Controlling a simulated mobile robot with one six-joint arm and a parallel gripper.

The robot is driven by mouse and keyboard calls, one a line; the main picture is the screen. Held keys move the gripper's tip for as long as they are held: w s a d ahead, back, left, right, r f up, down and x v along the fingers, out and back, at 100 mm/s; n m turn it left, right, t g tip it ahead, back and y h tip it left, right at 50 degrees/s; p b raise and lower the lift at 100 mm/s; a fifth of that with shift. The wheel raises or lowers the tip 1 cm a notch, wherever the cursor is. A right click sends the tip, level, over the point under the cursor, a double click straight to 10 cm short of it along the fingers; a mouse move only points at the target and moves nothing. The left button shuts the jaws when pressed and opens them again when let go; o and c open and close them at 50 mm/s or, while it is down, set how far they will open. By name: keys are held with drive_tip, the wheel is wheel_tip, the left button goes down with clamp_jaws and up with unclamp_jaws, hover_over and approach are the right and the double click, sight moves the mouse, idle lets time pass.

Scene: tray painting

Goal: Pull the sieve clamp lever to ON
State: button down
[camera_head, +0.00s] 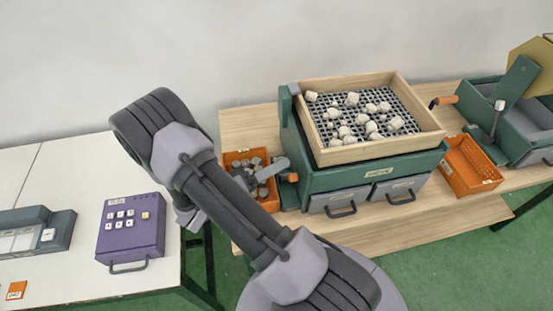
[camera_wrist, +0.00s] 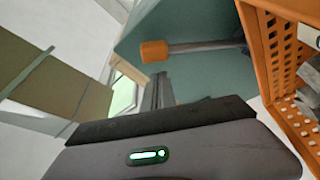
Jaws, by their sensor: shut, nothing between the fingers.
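The sieve clamp lever shows in the wrist view as an orange knob (camera_wrist: 154,50) on a grey rod, against the green side of the sieve machine. In the head view its orange knob (camera_head: 292,177) is at the machine's left side. My gripper (camera_wrist: 160,77) is shut and empty, its thin dark fingers pointing towards the knob and appearing just below it in the wrist view. I cannot tell whether they touch it. In the head view my gripper (camera_head: 273,168) is beside the knob, partly hidden by my arm. No ON marking is readable.
The wooden sieve frame (camera_head: 341,154) holds white lumps on a mesh. An orange basket (camera_head: 231,157) of grey pieces stands close by my gripper; its perforated wall (camera_wrist: 268,45) shows at right in the wrist view. An empty orange basket (camera_head: 467,163) stands right of the machine.

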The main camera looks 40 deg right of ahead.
drive_tip(key=shift+s+a+f+b, duration=0.2)
drive_tip(key=shift+s+a+f, duration=0.1)
drive_tip(key=shift+s, duration=0.15)
drive_tip(key=shift+s+a+f+b, duration=0.2)
drive_tip(key=shift+s+f, duration=0.05)
drive_tip(key=shift+s, duration=0.15)
drive_tip(key=shift+s, duration=0.1)
